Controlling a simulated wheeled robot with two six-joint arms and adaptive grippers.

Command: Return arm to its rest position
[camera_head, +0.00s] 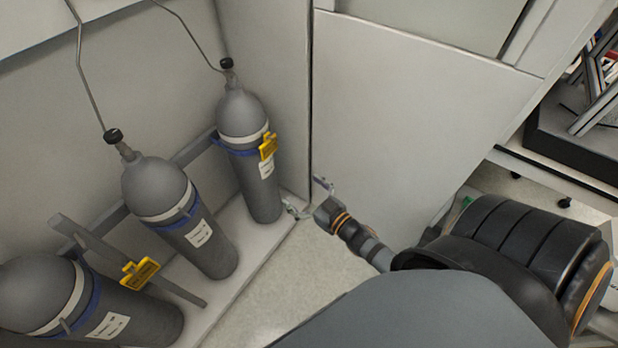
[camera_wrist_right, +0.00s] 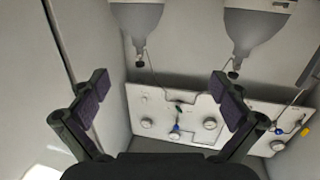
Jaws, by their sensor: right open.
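My right gripper (camera_head: 307,199) reaches in from the lower right in the head view, low beside the cylinder bay. Its two fingers are spread apart and nothing is between them. In the right wrist view the open fingers (camera_wrist_right: 155,105) frame a wall panel with gauges and valves (camera_wrist_right: 165,118). The tips are near the base of the rightmost gas cylinder (camera_head: 249,160) in the head view; whether they touch it I cannot tell. My right arm fills the lower right of the head view. My left gripper is not in view.
A middle cylinder (camera_head: 160,190) and a left cylinder (camera_head: 40,290) stand strapped to a rail, with yellow tags. A pale wall panel (camera_head: 410,110) stands right of the bay. Dark equipment (camera_head: 580,140) is at the far right. Some floor (camera_head: 300,265) is clear.

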